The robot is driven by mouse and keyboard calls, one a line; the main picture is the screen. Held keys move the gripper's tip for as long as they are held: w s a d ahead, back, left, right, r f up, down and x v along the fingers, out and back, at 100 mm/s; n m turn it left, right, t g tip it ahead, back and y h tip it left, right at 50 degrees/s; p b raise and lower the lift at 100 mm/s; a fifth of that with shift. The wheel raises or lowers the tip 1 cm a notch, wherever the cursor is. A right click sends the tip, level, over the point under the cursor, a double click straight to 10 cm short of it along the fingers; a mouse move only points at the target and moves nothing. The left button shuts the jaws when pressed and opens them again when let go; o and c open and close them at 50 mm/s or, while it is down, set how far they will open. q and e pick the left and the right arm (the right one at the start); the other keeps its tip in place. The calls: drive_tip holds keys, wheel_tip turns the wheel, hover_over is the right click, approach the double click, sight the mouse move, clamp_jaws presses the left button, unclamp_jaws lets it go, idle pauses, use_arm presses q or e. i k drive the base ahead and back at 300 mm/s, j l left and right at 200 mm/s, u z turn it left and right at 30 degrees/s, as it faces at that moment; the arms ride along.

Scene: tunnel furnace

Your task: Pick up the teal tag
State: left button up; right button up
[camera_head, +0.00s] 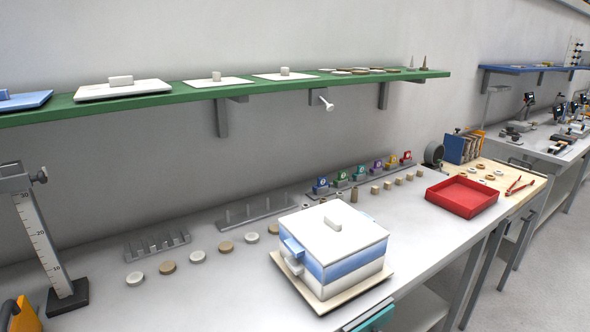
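A small teal tag (359,172) stands in a row of coloured tags near the back of the long grey workbench. It sits on a small grey base, with a green tag (341,178) to its left and a purple tag (376,166) to its right. A blue tag (320,185) is at the left end of the row, and a red tag (405,156) is at the right end. Neither of my grippers is in view.
A white and blue box furnace (333,245) stands in front, left of the tags. Small beige blocks (387,185) lie just before the tags. A red tray (462,196) is to the right. A green shelf (190,93) hangs above. Bare bench lies between furnace and tray.

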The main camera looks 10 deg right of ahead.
sight(360, 168)
drive_tip(key=l+u, duration=0.8)
drive_tip(key=k+l+u, duration=0.15)
drive_tip(key=l+u, duration=0.3)
drive_tip(key=k+l+u, duration=0.15)
drive_tip(key=u, duration=0.25)
drive_tip(key=k+l+u, duration=0.2)
drive_tip(key=l+u, duration=0.2)
